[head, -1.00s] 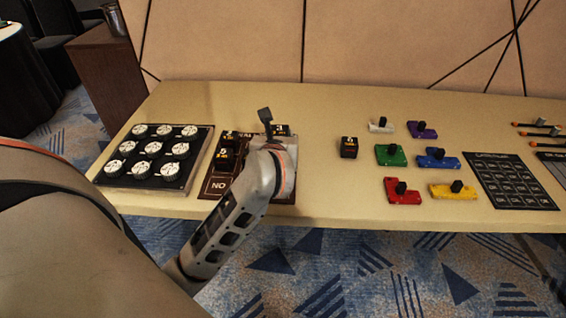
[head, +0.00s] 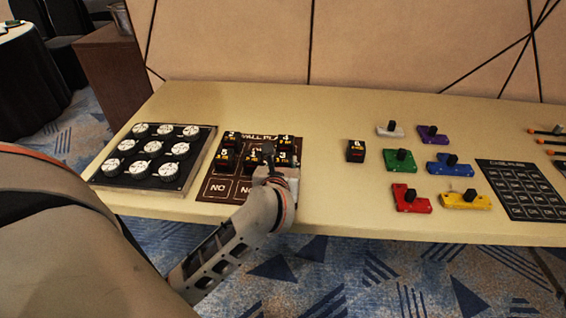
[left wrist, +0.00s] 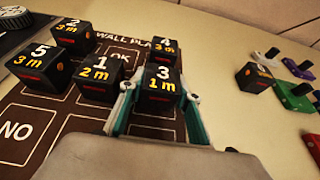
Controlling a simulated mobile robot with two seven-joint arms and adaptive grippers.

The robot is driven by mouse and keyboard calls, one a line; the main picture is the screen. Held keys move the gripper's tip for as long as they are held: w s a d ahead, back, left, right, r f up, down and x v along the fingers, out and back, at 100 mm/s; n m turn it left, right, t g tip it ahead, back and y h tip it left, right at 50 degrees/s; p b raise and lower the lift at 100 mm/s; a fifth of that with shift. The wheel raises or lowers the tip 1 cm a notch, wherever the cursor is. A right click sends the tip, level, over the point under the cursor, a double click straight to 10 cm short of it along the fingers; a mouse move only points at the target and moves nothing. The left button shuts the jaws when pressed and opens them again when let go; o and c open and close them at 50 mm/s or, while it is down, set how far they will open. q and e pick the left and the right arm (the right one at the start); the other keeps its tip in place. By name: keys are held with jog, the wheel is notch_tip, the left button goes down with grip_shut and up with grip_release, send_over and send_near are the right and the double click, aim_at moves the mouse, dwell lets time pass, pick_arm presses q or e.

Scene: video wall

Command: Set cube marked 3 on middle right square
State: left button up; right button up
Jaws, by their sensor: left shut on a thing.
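The black cube marked 3 (left wrist: 162,87) is between the two fingers of my left gripper (left wrist: 160,96), which is shut on it. It is over the middle right square of the dark wall-plan board (left wrist: 97,122); whether its base touches the board is hidden. In the head view, cube 3 (head: 284,158) shows beside my left gripper (head: 271,169), with the arm coming from the front left. Cube 1 (left wrist: 99,80) is left of it and cube 4 (left wrist: 165,50) is behind it. My right gripper is not in view.
Cube 5 (left wrist: 43,70) and cube 2 (left wrist: 71,38) stand on the board's left column. Cube 6 (head: 355,151) is apart on the bare table to the right. A dial panel (head: 122,181) lies left; coloured blocks with black knobs lie further right.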

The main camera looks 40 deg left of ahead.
pick_arm(q)
jog(key=shift+f, duration=0.2)
jog(key=o, duration=0.9)
